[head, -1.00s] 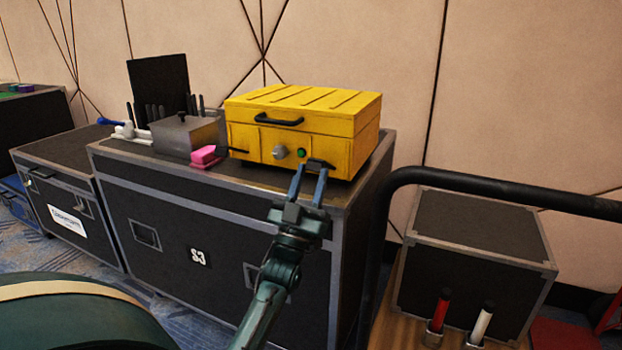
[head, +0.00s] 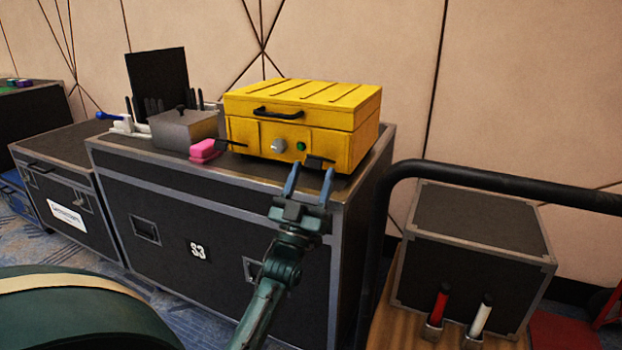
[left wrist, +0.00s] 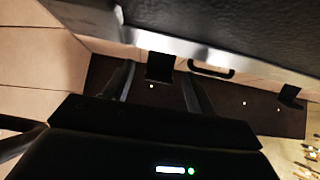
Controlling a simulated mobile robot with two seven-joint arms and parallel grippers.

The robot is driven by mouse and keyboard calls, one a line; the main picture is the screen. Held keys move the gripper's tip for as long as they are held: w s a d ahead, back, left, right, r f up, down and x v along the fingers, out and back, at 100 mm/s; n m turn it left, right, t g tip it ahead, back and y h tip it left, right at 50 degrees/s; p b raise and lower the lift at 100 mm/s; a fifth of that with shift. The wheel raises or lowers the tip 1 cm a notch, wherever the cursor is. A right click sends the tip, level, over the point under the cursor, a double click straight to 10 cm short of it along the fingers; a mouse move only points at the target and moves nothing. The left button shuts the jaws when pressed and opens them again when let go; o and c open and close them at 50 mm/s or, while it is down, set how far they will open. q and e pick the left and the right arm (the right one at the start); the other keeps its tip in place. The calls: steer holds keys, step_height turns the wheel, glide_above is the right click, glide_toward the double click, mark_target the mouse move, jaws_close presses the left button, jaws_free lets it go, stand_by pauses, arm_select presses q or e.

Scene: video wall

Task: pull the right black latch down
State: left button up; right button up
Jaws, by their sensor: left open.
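The yellow box (head: 340,150) sits on the black flight case marked S3. The left black latch (head: 232,144) juts from the left end of the front. My left gripper (head: 310,172) is open, in front of and just below the right latch, with its fingers pointing up at the box. I cannot tell whether it touches the latch. The left wrist view is dark; a black piece (left wrist: 160,67) shows between the open fingers (left wrist: 158,85). My right gripper is out of view.
A pink block (head: 204,149) and a grey metal box (head: 183,129) stand left of the yellow box. A black handle (head: 278,112) and a silver knob (head: 278,144) are on its front. A dark rail (head: 480,180) and a smaller black case (head: 478,235) are at the right.

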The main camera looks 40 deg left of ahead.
arm_select(q)
steer(key=shift+s, duration=0.1)
steer(key=p+v, duration=0.1)
steer(key=v, duration=1.2)
